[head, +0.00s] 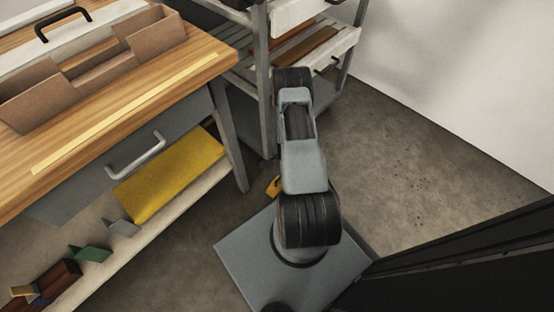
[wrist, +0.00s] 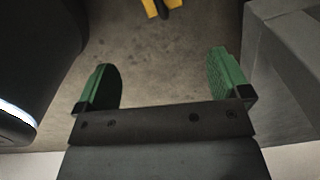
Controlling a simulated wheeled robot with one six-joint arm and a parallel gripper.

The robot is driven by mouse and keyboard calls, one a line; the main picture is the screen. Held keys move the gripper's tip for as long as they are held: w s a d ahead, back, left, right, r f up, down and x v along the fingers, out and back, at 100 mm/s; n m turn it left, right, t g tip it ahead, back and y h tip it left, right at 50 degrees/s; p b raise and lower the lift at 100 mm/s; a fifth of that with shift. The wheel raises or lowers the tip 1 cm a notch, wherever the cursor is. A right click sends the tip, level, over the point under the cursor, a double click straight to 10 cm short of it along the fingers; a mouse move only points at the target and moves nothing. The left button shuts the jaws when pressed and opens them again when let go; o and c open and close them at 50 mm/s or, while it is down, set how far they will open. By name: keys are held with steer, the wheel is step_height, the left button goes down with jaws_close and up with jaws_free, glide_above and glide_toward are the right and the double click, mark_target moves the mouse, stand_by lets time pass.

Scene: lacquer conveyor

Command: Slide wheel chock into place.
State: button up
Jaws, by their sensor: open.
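A small yellow object with a dark part, likely the wheel chock (head: 273,186), lies on the floor beside my base, partly hidden by my arm in the head view. In the wrist view, yellow pieces (wrist: 150,8) show at the top edge, cut off by the frame, beyond my fingertips. My gripper (wrist: 162,78) is open, its two green-padded fingers wide apart with only bare floor seen between them. It does not touch the yellow pieces. In the head view my gripper is hidden behind my arm.
A wooden workbench (head: 190,65) with a drawer and a loaded lower shelf stands at left. A grey rack (head: 262,85) stands behind my arm. A grey post (wrist: 285,60) is close right of my gripper, and a dark rounded body is at left. Floor (head: 410,180) at right is clear.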

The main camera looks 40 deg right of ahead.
mark_target(276, 185)
steer(key=f+b, duration=0.3)
steer(key=f, duration=0.4)
steer(key=f+b, duration=0.3)
steer(key=f, duration=0.3)
steer(key=shift+w+f, duration=0.2)
steer(key=shift+f, duration=0.15)
steer(key=shift+c, duration=0.2)
